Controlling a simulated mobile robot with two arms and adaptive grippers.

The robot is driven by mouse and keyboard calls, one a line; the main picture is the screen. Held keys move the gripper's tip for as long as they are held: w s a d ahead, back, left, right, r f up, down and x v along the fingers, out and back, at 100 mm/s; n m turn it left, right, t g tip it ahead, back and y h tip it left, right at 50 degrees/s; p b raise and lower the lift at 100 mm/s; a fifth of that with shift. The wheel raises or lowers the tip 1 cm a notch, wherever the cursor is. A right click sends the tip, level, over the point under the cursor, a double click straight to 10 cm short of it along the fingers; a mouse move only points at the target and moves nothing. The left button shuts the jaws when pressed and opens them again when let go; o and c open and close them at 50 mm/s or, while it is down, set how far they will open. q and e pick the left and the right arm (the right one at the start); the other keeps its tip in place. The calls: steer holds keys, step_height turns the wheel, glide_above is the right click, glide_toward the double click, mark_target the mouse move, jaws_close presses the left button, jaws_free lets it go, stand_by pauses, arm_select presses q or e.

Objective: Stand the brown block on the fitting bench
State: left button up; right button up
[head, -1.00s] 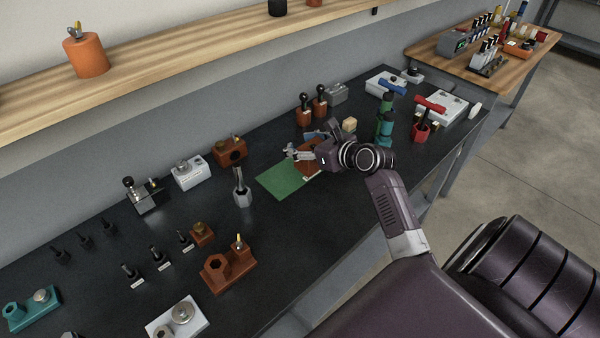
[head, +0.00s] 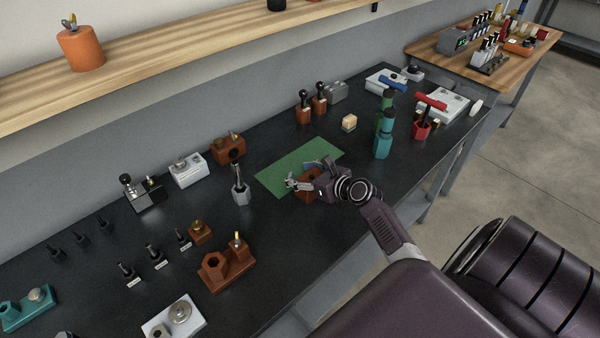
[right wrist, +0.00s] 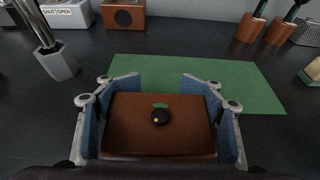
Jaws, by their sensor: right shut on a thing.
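My right gripper (head: 302,183) is shut on a brown block (right wrist: 158,128), with its blue finger pads at the block's left and right sides in the right wrist view. The block has a round black knob or hole with a small light mark on its face. In the head view the block (head: 307,187) is partly hidden by the gripper, at the near edge of a green mat (head: 280,178) on the black bench (head: 290,235). I cannot tell whether it touches the bench. My left gripper is not in view.
A grey hex-based tool holder (head: 240,192) stands left of the mat. A brown box with a dark hole (head: 229,149) and a pale box (head: 188,171) are behind. A small tan block (head: 349,122) and teal bottle (head: 383,145) are to the right. The mat's far part is clear.

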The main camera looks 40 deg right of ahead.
steer(key=o, duration=1.7)
steer(key=shift+f, duration=0.1)
